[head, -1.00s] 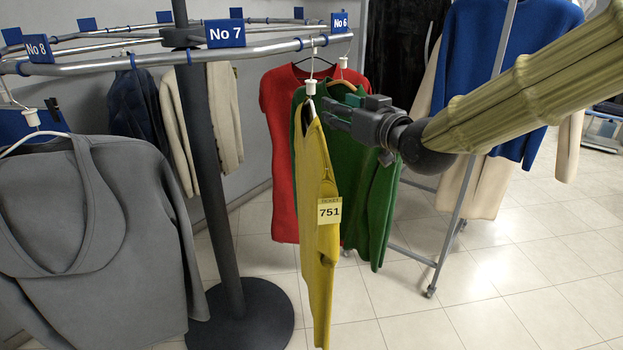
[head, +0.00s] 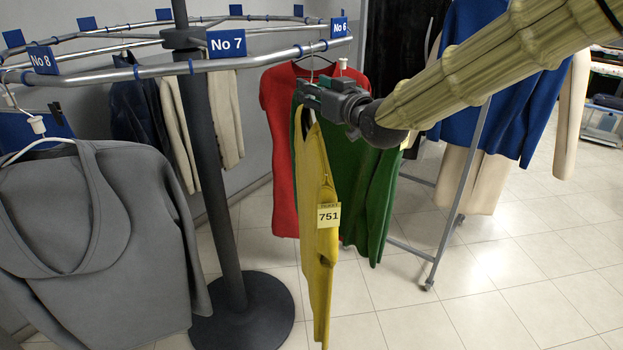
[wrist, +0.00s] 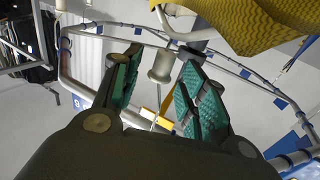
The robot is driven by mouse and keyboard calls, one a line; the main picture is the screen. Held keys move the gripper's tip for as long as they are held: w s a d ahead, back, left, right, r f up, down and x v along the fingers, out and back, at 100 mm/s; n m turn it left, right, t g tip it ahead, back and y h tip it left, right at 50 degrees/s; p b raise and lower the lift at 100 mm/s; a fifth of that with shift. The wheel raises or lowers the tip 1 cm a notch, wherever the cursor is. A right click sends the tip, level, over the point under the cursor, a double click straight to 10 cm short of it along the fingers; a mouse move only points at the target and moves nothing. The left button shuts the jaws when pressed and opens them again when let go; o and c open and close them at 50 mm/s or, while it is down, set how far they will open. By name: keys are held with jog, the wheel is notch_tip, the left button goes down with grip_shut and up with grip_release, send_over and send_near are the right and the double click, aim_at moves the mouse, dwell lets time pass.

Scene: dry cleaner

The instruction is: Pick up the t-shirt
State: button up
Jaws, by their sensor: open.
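A yellow short garment (head: 317,220), seen edge-on with a "751" ticket (head: 328,215), hangs from the rail near the No 6 sign; which garment is the t-shirt is not labelled. My gripper (head: 305,92) is at the top of its hanger and hides the hanger's neck in the head view. In the wrist view, my open teal-padded fingers (wrist: 162,72) stand on either side of a white hanger collar (wrist: 161,66), with gaps on both sides. Part of the yellow knit (wrist: 245,22) shows at the top right.
A red top (head: 280,150) and green garment (head: 365,190) hang close behind. A grey hooded garment (head: 110,240) hangs left. The round rail (head: 180,68) and its dark post (head: 215,180) stand left of my gripper. Blue and cream clothes hang on a wheeled rack (head: 445,210) at right.

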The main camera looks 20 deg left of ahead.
jog(key=shift+x, duration=1.2)
jog(key=shift+c, duration=0.3)
grip_shut()
jog(key=shift+r, duration=0.1)
jog(key=shift+r+b, duration=0.4)
jog(key=shift+r, duration=0.4)
jog(key=shift+s+d+r+b, duration=0.1)
jog(key=shift+r+b, duration=0.15)
jog(key=shift+r, duration=0.2)
jog(key=shift+s+d+r+b, duration=0.1)
jog(key=shift+r+b, duration=0.1)
jog(key=shift+r, duration=0.2)
jog(key=s+d+r+b, duration=0.1)
jog(key=s+d+b, duration=0.3)
jog(key=s+d, duration=0.4)
jog(key=s, duration=0.5)
jog(key=shift+d+r+b, duration=0.25)
jog(key=shift+d+b, duration=0.1)
jog(key=shift+d, duration=0.05)
